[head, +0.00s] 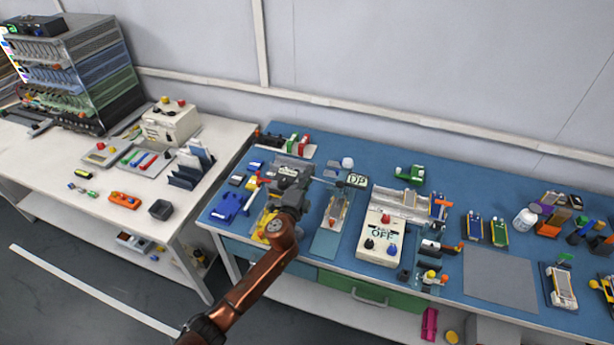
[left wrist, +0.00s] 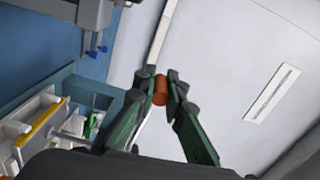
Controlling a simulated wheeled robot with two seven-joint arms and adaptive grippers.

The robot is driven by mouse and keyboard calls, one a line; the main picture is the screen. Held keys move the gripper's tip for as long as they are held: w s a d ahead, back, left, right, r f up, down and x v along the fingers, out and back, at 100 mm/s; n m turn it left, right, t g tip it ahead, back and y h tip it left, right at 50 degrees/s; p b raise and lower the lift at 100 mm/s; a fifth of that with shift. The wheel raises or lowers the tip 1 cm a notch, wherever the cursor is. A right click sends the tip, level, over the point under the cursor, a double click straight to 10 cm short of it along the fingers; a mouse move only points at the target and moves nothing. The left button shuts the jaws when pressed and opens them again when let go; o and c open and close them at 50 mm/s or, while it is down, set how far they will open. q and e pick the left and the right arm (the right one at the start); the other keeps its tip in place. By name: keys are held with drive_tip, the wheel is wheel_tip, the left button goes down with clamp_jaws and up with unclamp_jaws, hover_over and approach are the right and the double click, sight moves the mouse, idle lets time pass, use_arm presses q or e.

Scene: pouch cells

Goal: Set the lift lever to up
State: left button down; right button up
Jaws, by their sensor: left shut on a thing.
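My left gripper (head: 292,178) is over the left part of the blue bench, above a machine with a clear cover. In the left wrist view its two green fingers close from both sides on a small orange-red cylindrical knob (left wrist: 160,91). A thin pale rod (left wrist: 141,131) runs below the knob; I cannot tell whether they are joined. I take the knob to be the grip of the lift lever. In the head view the gripper hides the knob, and the lever's position cannot be read. My right gripper is in neither view.
A grey mat (head: 500,280) is bare. A white table (head: 75,190) stands at the left.

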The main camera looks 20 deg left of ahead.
use_arm(q)
drive_tip(key=shift+d+r+m+p, duration=0.15)
drive_tip(key=shift+r+m+p, duration=0.85)
drive_tip(key=shift+m, duration=0.4)
drive_tip(key=c, duration=2)
unclamp_jaws()
drive_tip(key=shift+o, duration=0.2)
drive_tip(key=shift+s, duration=0.15)
drive_tip(key=s, duration=1.1)
drive_tip(key=shift+s, duration=0.4)
